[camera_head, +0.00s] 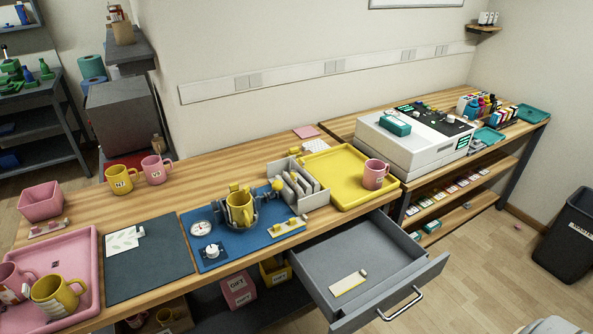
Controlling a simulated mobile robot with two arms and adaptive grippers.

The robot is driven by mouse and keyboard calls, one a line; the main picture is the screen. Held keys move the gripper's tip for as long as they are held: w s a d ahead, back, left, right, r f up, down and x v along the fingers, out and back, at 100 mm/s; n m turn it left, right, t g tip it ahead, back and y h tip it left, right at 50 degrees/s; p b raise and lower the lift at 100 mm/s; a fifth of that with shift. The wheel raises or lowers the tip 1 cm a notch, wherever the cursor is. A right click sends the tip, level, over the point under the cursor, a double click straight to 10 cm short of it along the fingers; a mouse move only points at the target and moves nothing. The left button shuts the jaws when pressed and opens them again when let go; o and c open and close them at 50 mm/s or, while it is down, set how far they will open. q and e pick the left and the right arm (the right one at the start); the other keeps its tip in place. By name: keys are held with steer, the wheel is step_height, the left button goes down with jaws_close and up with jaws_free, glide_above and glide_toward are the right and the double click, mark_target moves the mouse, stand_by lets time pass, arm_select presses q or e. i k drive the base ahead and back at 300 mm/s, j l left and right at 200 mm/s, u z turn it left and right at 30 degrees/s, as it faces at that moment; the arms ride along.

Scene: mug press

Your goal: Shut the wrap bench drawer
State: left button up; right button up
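The grey drawer (359,246) under the wooden bench (281,151) is pulled well out towards the front right. Its inside shows. A small cream piece with a little knob (347,283) lies on the drawer floor near the front left. A silver bar handle (401,304) is on the drawer's front panel (388,294). Nothing touches the handle. Neither of my grippers is in view.
A yellow tray (337,166) with a pink mug (374,174) sits on the bench above the drawer. A blue mat (272,237) holds a yellow mug in a press. A black bin (568,238) stands at the right. Floor (470,275) right of the drawer is clear.

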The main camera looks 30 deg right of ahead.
mark_target(395, 265)
steer(key=z, duration=1.8)
